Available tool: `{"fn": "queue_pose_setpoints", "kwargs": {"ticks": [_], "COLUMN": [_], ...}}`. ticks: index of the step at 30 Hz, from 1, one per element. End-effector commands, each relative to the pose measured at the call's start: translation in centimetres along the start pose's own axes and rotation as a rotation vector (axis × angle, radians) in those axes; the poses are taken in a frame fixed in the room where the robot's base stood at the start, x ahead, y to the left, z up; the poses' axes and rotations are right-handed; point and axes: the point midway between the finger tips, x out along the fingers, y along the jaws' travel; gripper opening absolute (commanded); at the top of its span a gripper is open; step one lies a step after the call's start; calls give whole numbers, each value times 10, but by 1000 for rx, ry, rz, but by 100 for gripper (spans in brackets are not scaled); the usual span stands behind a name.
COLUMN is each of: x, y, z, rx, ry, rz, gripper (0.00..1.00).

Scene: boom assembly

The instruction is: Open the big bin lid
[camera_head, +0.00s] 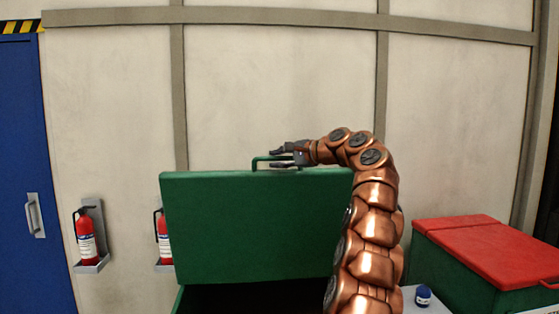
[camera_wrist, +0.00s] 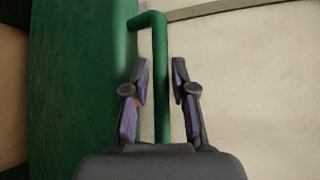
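The big green bin (camera_head: 178,299) stands in front of me, with its green lid (camera_head: 250,225) raised to a steep angle. The dark inside of the bin shows below the lid. A green bar handle (camera_head: 262,158) is at the lid's top edge. My gripper (camera_head: 276,158) is at this handle, reaching in from the right. In the wrist view, the handle (camera_wrist: 161,80) runs between the two fingers of my gripper (camera_wrist: 160,75). The fingers stand apart, with a gap visible on the right side of the bar. My arm covers the lid's right side.
A smaller green bin with a red lid (camera_head: 485,250) stands at the right. A small blue jar (camera_head: 423,295) sits on a white surface (camera_head: 428,309) beside it. Two fire extinguishers (camera_head: 86,237) hang on the wall at the left, near a blue door (camera_head: 30,180).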

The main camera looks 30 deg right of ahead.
Motion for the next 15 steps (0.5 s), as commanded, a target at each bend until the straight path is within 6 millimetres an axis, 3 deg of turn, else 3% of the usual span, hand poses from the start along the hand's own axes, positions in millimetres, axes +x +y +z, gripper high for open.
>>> {"fn": "queue_pose_setpoints", "kwargs": {"ticks": [3,15], "x": [-1,-2], "y": [0,1], "z": [-1,-3], "rx": [1,2], "ry": [2,4], "rz": [0,1], "gripper": [41,41]}}
